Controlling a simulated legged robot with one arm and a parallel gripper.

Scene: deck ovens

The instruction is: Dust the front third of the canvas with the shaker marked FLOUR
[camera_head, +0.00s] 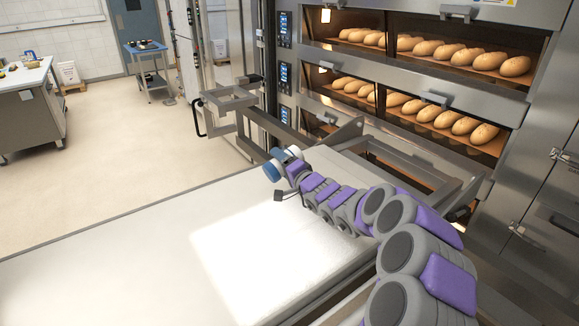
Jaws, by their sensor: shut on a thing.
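The pale canvas (120,270) lies flat across the lower part of the view. A brighter white patch (270,245) covers part of it; I cannot tell whether this is light or flour. My arm reaches from the lower right to the canvas's far side. My gripper (283,164) is at its end, shut on a small blue-and-white shaker (272,171) held tilted near the far edge. No marking on it can be read, and the fingers are hard to make out. My arm hides part of the canvas's right side.
Deck ovens (400,75) with rows of loaves stand behind at the right. A metal frame (245,115) stands just beyond the canvas. A blue trolley (150,70) and a steel-sided table (30,105) stand far left. Open floor (120,150) lies between.

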